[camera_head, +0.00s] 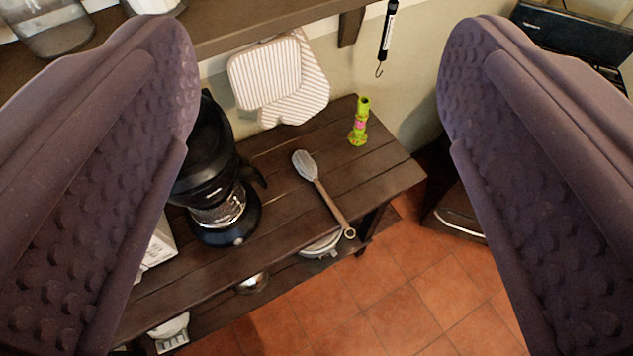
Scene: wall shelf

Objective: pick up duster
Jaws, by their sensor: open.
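The duster, as I take it, is a tool with a pale grey head and a wooden handle (328,202). It lies on the dark wooden table (385,178), with its head toward the back and its ringed handle end at the front edge. My gripper (319,65) is wide open, with one purple, bumpy finger at each side of the picture. The duster shows in the gap between the fingers, below and apart from them. Nothing is held.
A black coffee maker (205,165) stands left of the duster, partly behind the left finger. A green-yellow tube (361,122) stands at the back right. Striped cloths (275,80) hang behind. A shelf (240,28) crosses the top. Tiled floor (400,315) lies in front.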

